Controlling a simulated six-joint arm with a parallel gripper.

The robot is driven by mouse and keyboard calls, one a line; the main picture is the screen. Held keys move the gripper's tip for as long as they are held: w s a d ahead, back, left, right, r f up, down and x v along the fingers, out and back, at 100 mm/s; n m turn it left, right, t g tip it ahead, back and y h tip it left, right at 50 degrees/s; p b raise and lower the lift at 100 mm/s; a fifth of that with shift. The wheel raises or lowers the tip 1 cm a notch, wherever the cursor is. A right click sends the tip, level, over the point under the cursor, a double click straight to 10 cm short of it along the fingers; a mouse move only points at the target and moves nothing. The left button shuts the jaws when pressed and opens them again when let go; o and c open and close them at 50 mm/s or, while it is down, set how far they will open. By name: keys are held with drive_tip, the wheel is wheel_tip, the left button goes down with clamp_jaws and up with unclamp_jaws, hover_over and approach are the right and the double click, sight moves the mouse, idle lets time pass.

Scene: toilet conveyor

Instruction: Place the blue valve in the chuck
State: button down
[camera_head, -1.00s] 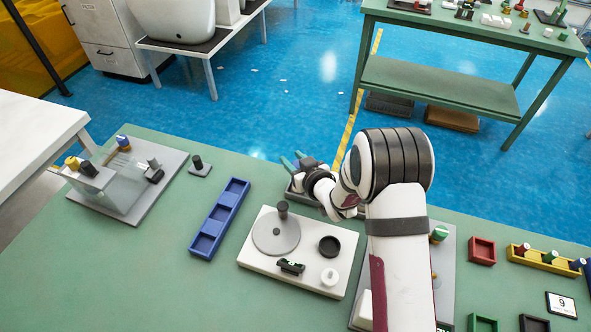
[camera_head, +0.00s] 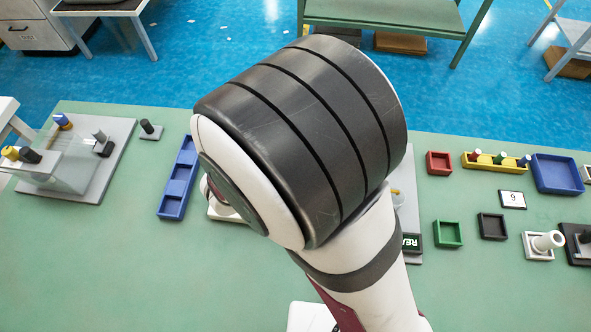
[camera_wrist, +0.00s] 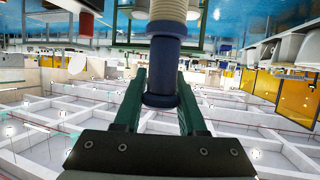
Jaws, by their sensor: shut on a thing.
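My gripper (camera_wrist: 162,98) is shut on the blue valve (camera_wrist: 163,65), which shows between its green fingers in the wrist view. The valve has a dark blue ring-like end, a narrower blue-grey shank and a pale ribbed part at the top edge of the picture. In the head view my gripper and the valve are hidden behind my large arm joint. I cannot make out the chuck for certain; the white plate (camera_head: 222,212) with a round fixture earlier is almost fully covered by my arm.
A long blue three-pocket tray (camera_head: 180,180) and a grey plate with clear box and knobs (camera_head: 110,170) lie left. At right are red (camera_head: 439,163), green (camera_head: 448,234) and black bins (camera_head: 492,227), a yellow rack (camera_head: 480,167) and a blue bin (camera_head: 558,174).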

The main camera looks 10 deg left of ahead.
drive_tip(key=shift+m+g+h, duration=0.3)
drive_tip(key=shift+m+h, duration=0.5)
drive_tip(key=shift+h, duration=0.1)
drive_tip(key=s+d+f, duration=0.1)
drive_tip(key=f, duration=0.2)
drive_tip(key=s+d+f, duration=0.1)
drive_tip(key=f, duration=0.1)
drive_tip(key=s+d+f, duration=0.1)
drive_tip(key=f, duration=0.2)
drive_tip(key=shift+f, duration=0.3)
drive_tip(key=shift+f, duration=0.2)
drive_tip(key=shift+c, duration=2.4)
unclamp_jaws()
